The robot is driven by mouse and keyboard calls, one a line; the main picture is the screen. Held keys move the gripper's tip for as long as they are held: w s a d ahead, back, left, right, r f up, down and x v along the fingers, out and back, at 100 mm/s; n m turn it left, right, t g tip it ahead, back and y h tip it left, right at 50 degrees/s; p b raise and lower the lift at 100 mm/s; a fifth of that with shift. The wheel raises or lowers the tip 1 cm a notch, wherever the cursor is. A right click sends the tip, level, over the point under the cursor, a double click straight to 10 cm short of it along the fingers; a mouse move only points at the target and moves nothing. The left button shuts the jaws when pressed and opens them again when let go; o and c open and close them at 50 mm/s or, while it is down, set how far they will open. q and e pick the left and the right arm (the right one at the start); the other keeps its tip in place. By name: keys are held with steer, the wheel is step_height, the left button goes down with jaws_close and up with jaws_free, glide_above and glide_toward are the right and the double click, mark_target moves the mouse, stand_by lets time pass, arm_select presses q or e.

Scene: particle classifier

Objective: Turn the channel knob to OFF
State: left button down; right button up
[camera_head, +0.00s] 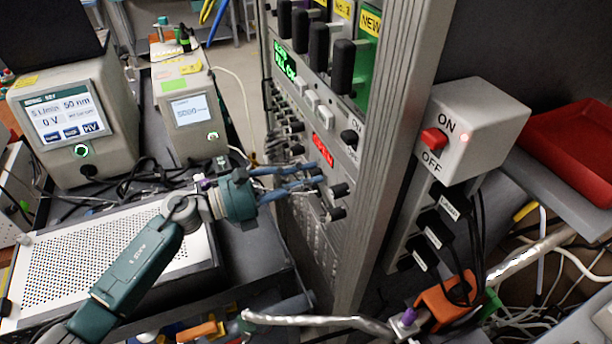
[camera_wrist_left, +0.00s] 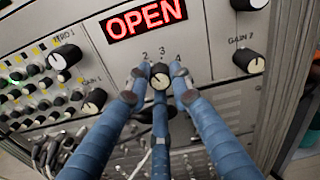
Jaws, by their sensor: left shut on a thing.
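The channel knob (camera_wrist_left: 160,76) is a small dark knob with a pale face, below the red OPEN display (camera_wrist_left: 146,18) on the rack panel. The numbers 2, 3 and 4 show above it; any OFF mark is hidden. My left gripper (camera_wrist_left: 159,84) has its blue fingers around the knob and is shut on it. In the head view my left gripper (camera_head: 316,178) reaches the panel from the left, and its fingers mostly hide the knob.
Nearby are the ZERO 1 knob (camera_wrist_left: 65,57), GAIN 1 knob (camera_wrist_left: 94,101) and GAIN 2 knob (camera_wrist_left: 248,61). A rack post (camera_head: 385,150) stands right of the panel, with an ON/OFF switch box (camera_head: 480,125) beyond. A perforated box (camera_head: 110,265) lies below my left arm.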

arm_select(q)
steer(key=n+p, duration=0.3)
steer(key=n, duration=1.1)
steer(key=shift+r, duration=0.1)
steer(key=shift+n+p, duration=0.75)
steer(key=shift+n, duration=1.15)
steer(key=c, duration=1.5)
jaws_free()
steer(key=shift+c, duration=0.2)
steer(key=shift+a, duration=0.1)
